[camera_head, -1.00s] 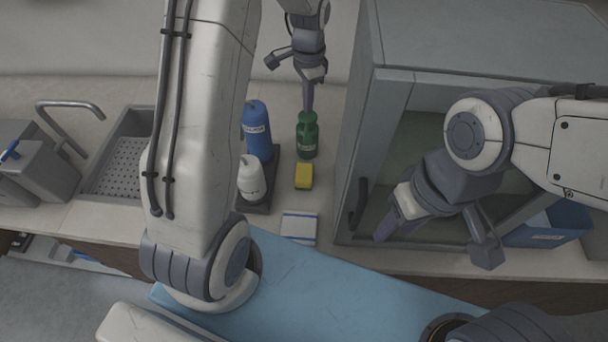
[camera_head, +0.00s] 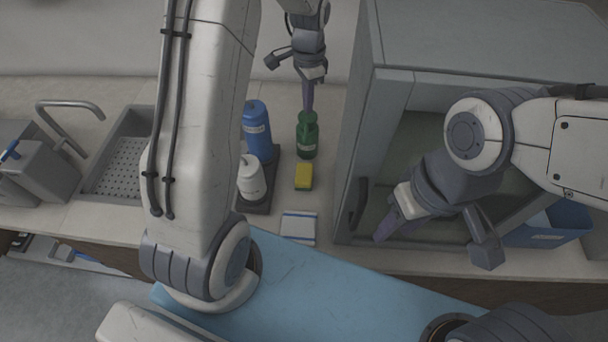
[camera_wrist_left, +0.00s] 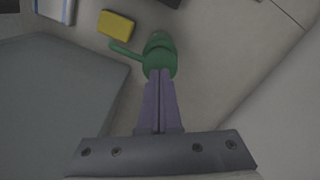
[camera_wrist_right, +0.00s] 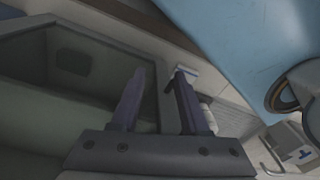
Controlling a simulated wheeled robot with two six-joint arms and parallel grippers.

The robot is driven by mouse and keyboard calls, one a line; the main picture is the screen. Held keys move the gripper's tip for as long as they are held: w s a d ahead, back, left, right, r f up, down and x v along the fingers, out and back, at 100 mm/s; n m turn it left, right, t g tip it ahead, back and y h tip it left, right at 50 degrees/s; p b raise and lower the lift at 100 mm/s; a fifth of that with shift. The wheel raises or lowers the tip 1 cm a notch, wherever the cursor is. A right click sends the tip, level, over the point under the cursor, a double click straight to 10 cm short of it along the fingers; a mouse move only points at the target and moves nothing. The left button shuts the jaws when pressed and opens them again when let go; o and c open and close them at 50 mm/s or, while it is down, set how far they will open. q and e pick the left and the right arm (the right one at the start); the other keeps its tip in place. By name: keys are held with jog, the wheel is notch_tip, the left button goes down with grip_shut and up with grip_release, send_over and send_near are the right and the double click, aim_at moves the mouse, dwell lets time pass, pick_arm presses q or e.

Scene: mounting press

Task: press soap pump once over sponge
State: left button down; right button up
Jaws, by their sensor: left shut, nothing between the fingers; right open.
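The green soap pump bottle (camera_head: 307,138) stands upright on the counter. The yellow sponge (camera_head: 303,177) lies just in front of it, apart from the bottle. My left gripper (camera_head: 308,108) is shut and empty, pointing down with its fingertips at the top of the pump. In the left wrist view the green pump (camera_wrist_left: 159,55) is right at the fingertips, with its spout pointing toward the sponge (camera_wrist_left: 116,25); whether the tips touch the pump head I cannot tell. My right gripper (camera_head: 430,238) is open and empty in front of the grey cabinet.
A blue bottle (camera_head: 257,130) and a white bottle (camera_head: 250,178) stand on a dark tray (camera_head: 262,207) left of the sponge. A white-and-blue cloth (camera_head: 299,228) lies in front. The grey cabinet (camera_head: 352,150) stands close on the right. A sink (camera_head: 120,165) is at the left.

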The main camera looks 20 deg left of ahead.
pick_arm(q)
jog(key=shift+f, duration=0.25)
jog(key=shift+f+b, duration=0.85)
jog(key=shift+f, duration=0.35)
jog(key=shift+r, duration=0.15)
jog(key=shift+r+p, duration=1.25)
jog(key=shift+r, duration=0.1)
jog(key=shift+r, duration=0.1)
notch_tip(320, 180, up, 6)
jog(key=p, duration=0.5)
